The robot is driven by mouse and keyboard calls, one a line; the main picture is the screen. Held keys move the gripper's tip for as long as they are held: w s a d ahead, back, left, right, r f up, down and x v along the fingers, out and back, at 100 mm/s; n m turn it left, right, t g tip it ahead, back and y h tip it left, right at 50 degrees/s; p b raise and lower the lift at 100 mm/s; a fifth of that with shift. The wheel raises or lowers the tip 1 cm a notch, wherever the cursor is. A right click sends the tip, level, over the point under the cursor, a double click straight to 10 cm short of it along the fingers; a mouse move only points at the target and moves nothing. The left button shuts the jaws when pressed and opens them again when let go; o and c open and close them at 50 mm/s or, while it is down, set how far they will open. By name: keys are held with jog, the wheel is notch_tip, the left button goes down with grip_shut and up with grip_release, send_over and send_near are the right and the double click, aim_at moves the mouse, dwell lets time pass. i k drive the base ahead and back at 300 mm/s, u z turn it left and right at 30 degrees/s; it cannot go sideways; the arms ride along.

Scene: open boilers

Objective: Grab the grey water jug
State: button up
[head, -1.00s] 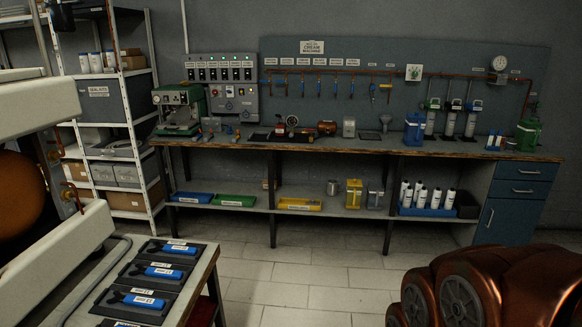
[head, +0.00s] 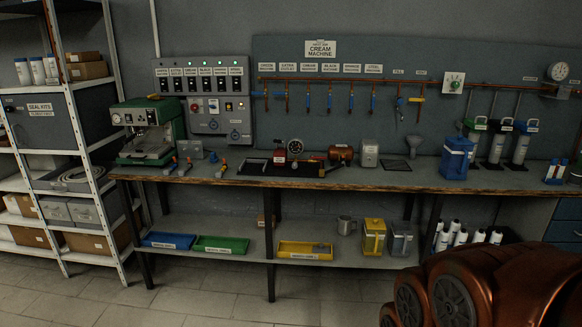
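A grey jug (head: 401,238) stands upright on the lower shelf of the long workbench, right of centre in the head view. It is squarish with a darker front. A yellow jug (head: 374,236) of similar shape stands just to its left. A larger blue jug (head: 456,160) stands on the bench top above and to the right. My gripper is not in the frame. Copper-coloured parts of my own body fill the lower right corner and hide what is behind them.
White bottles (head: 460,237) stand to the right. A bench leg (head: 270,282) stands left of centre. The tiled floor (head: 215,297) in front is clear.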

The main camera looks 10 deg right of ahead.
aim_at(401, 232)
jog(key=i, duration=2.65)
jog(key=u, duration=1.2)
jog(key=i, duration=0.85)
jog(key=z, duration=0.75)
